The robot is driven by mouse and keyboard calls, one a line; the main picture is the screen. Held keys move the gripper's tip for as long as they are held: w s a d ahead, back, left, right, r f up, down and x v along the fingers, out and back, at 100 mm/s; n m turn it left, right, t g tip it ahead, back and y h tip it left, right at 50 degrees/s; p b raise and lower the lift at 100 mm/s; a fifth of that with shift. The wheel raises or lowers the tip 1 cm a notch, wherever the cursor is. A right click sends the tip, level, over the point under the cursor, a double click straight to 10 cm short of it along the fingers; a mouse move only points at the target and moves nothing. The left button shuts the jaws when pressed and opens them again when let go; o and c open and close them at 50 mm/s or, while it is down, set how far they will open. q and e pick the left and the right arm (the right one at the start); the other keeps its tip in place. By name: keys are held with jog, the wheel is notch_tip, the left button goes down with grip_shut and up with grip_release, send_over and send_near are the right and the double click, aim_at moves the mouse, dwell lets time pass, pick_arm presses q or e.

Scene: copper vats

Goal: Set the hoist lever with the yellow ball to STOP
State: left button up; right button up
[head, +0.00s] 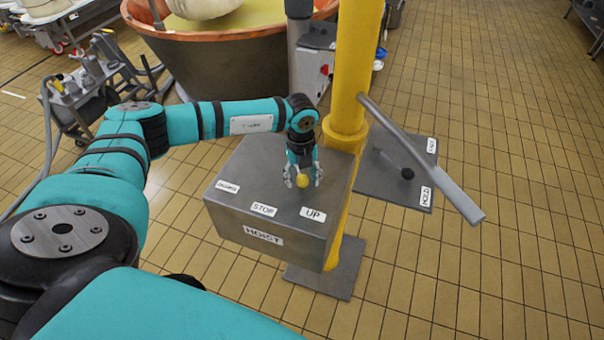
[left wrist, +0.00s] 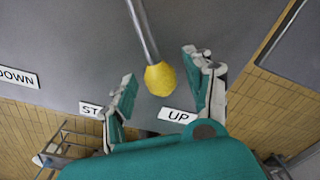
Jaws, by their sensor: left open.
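The grey hoist box (head: 265,236) stands on the yellow post, with the labels DOWN (left wrist: 18,77), STOP (head: 264,209) and UP (head: 313,214) along its top front edge. The lever's yellow ball (head: 301,181) is near UP, slightly to its STOP side. In the left wrist view the ball (left wrist: 160,79) sits on a metal rod (left wrist: 143,30). My left gripper (head: 303,177) is open, its fingers on either side of the ball with gaps visible. The finger (left wrist: 120,100) partly hides the STOP label. My right gripper is not in view.
The yellow post (head: 350,80) rises just behind the box. A copper vat (head: 225,65) stands behind. Tiled floor is clear at right.

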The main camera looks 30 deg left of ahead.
pick_arm(q)
jog(key=shift+f, duration=0.1)
grip_shut()
dwell(0.3)
